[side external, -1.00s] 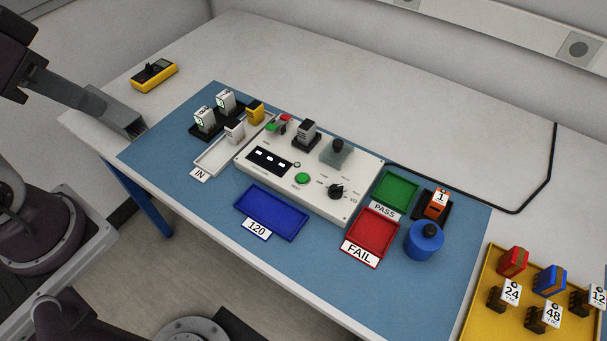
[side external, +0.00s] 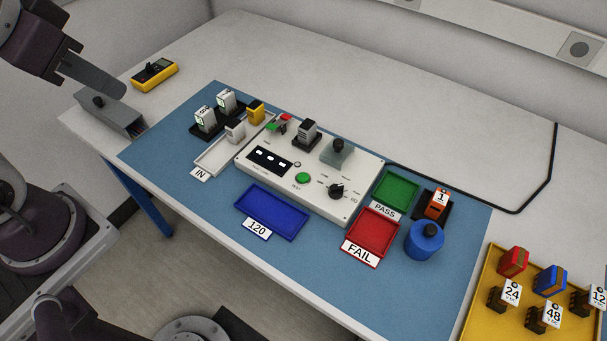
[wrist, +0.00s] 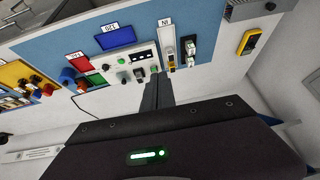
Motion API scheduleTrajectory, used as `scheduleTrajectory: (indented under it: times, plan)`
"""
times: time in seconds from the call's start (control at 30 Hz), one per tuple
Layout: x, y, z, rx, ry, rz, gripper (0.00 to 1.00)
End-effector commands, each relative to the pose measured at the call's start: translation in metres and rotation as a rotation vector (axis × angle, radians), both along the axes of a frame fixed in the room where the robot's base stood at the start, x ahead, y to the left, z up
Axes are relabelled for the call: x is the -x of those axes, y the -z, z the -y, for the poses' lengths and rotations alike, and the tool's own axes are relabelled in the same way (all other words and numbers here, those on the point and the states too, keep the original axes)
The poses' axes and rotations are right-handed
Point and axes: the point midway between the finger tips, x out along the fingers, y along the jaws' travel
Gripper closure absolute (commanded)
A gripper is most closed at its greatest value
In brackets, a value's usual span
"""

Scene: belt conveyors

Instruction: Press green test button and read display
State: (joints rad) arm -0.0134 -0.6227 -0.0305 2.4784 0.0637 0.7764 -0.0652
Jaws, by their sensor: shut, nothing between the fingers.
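The white test panel (side external: 345,205) stands on the blue mat. Its round green button (side external: 302,178) sits near the front middle. The dark display (side external: 270,160) is left of the button and shows small white lit patches, too small to read. The display also appears in the wrist view (wrist: 145,55). A grey and black module (side external: 307,131) stands in a black socket at the panel's back edge. My gripper (side external: 122,93) is at the upper left, well away from the button and above the table's left end. In the wrist view its fingers (wrist: 155,78) are together and empty.
A grey box with a knob (side external: 112,118) and a yellow meter (side external: 154,74) are near my gripper. Blue (side external: 270,236), red (side external: 372,257) and green (side external: 397,174) trays surround the panel. A blue cylinder (side external: 424,240) stands at right. The table behind the panel is clear.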

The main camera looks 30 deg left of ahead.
Motion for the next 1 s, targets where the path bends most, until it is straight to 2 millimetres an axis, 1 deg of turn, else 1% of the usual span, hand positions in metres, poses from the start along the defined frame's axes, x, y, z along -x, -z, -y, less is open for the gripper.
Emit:
scheduleTrajectory:
  times: [0.03,0.13,0.17,0.2,0.27,0.3,0.37,0.4,0.47,0.5,0.63,0.7,0.8,0.9,1.0]
  plan:
    - [-0.02,0.006,-0.003,-0.022,-0.007,-0.003,1.0]
    - [-0.069,0.019,-0.003,-0.052,0.001,0.027,1.0]
    - [-0.083,0.024,-0.002,-0.054,0.008,0.035,1.0]
    - [-0.1,0.033,0.002,-0.051,0.021,0.048,1.0]
    - [-0.125,0.048,0.01,-0.033,0.047,0.062,1.0]
    - [-0.14,0.059,0.017,-0.013,0.066,0.071,1.0]
    - [-0.16,0.077,0.03,0.03,0.097,0.081,1.0]
    - [-0.171,0.09,0.041,0.066,0.118,0.085,1.0]
    - [-0.185,0.11,0.058,0.133,0.147,0.088,1.0]
    - [-0.192,0.123,0.07,0.183,0.166,0.087,1.0]
    - [-0.204,0.158,0.11,0.361,0.207,0.077,1.0]
    - [-0.205,0.171,0.127,0.447,0.219,0.068,1.0]
    - [-0.204,0.182,0.145,0.538,0.226,0.059,1.0]
    - [-0.203,0.186,0.153,0.584,0.228,0.054,1.0]
    - [-0.204,0.186,0.155,0.594,0.228,0.055,1.0]
